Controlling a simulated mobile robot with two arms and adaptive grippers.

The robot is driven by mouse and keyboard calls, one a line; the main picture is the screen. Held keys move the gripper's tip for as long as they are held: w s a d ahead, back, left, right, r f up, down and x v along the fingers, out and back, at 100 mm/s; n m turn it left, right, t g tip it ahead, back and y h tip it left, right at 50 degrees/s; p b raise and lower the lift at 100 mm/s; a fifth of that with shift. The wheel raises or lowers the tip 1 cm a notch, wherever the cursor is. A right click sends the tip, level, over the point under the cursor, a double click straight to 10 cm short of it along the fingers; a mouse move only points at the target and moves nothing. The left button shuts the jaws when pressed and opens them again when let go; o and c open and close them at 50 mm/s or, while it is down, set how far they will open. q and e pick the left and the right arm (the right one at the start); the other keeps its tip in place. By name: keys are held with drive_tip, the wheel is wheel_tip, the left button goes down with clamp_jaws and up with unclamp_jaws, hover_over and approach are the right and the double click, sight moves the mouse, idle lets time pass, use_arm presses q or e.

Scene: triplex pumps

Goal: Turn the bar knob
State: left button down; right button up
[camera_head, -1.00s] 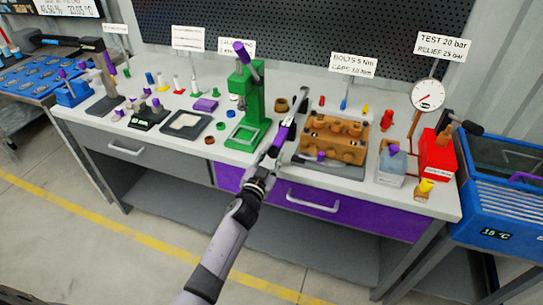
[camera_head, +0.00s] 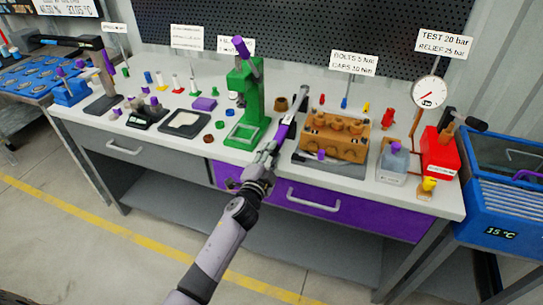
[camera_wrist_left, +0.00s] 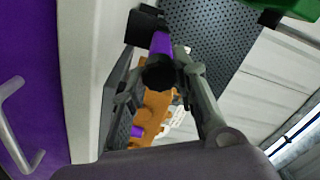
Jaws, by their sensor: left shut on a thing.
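My left gripper (camera_head: 270,155) is shut on a long tool with a purple grip (camera_head: 284,131), just over the bench's front edge. In the left wrist view the purple shaft (camera_wrist_left: 162,43) and its round black end lie between the fingers (camera_wrist_left: 180,85). The tool points toward the back of the bench, left of the brown pump block (camera_head: 334,137). I cannot tell for sure which part is the bar knob. A yellow knob-like part (camera_head: 428,184) sits in front of the red box (camera_head: 439,152) at the right. My right gripper is not in view.
A green press (camera_head: 246,105) stands just left of the tool. A clear bottle with a purple cap (camera_head: 393,163) and a round gauge (camera_head: 429,92) stand to the right. A blue bin (camera_head: 500,222) is at the far right. The purple drawer (camera_head: 340,205) has a protruding handle.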

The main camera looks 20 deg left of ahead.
use_arm(q)
drive_tip(key=m+b, duration=0.1)
drive_tip(key=m, duration=0.5)
drive_tip(key=shift+m, duration=0.4)
idle(0.4)
drive_tip(key=c, duration=1.3)
unclamp_jaws()
drive_tip(key=shift+s, duration=0.15)
drive_tip(key=s, duration=1.1)
drive_tip(key=shift+s+a+f, duration=0.1)
drive_tip(key=shift+s+a, duration=0.05)
drive_tip(key=shift+s, duration=0.2)
drive_tip(key=shift+f, duration=0.1)
